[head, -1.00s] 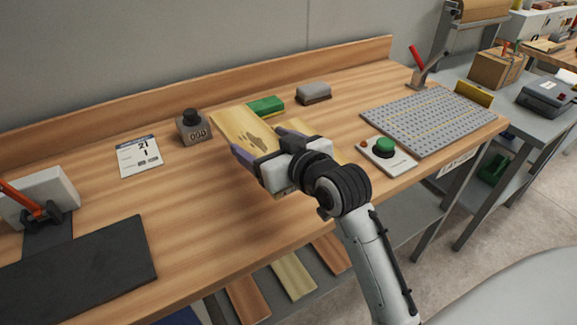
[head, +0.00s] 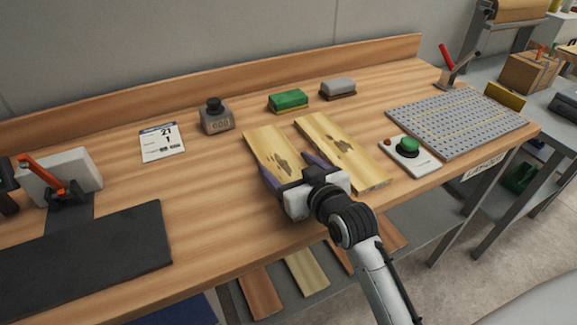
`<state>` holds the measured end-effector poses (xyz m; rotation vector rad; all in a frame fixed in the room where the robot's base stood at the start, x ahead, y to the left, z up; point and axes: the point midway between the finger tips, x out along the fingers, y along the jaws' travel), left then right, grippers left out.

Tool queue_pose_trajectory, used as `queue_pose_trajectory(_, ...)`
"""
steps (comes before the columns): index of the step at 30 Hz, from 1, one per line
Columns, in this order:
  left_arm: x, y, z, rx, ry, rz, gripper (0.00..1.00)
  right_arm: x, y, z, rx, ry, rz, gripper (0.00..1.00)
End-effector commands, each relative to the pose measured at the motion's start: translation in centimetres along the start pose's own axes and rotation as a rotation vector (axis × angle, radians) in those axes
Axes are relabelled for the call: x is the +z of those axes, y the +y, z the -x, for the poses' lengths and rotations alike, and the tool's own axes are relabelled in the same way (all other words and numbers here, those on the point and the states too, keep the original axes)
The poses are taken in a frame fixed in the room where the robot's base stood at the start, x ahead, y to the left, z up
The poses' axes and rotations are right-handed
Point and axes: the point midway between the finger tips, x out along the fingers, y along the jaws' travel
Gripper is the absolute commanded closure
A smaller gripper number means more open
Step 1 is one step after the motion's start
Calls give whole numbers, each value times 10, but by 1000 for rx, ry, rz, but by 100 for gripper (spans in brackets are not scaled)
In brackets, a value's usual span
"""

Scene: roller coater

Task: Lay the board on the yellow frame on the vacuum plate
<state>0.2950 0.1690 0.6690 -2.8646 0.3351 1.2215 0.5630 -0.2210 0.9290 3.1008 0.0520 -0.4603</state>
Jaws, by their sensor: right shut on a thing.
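My right gripper (head: 292,174) is shut on the near end of a pale wooden board (head: 270,146) with dark knot marks. The board is over the middle of the bench; I cannot tell whether it touches the bench top. A second, similar board (head: 335,145) lies just to its right, apart from the gripper. The grey perforated vacuum plate (head: 440,115), with thin yellow frame lines (head: 455,117) on it, is at the right end of the bench, well away from the gripper. My left gripper is not in view.
A green-button box (head: 408,150) sits between the second board and the plate. A green block (head: 288,101), a grey block (head: 338,88), a weight (head: 216,118) and a calendar card (head: 161,143) stand behind. An orange-handled clamp (head: 65,188) and black mat (head: 90,255) are left.

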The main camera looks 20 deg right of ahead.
Motion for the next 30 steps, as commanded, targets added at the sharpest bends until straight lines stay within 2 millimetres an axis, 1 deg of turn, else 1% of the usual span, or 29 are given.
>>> queue_pose_trajectory(5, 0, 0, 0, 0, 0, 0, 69, 1, 0, 0, 0, 3, 0, 55)
queue_pose_trajectory(6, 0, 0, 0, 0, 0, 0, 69, 2, 0, -1, 0, 0, 0, 23)
queue_pose_trajectory(9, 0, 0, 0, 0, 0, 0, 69, 2, 0, 0, 0, 0, 0, 7)
queue_pose_trajectory(20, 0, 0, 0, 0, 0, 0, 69, -1, 0, 2, 0, 0, 0, 7)
queue_pose_trajectory(23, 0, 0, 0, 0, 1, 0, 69, 0, 0, 14, 0, -1, 0, 7)
queue_pose_trajectory(26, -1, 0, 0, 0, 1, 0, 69, 0, 0, 34, 0, -1, 0, 7)
queue_pose_trajectory(30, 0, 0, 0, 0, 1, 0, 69, 1, 0, 66, -1, -2, 1, 7)
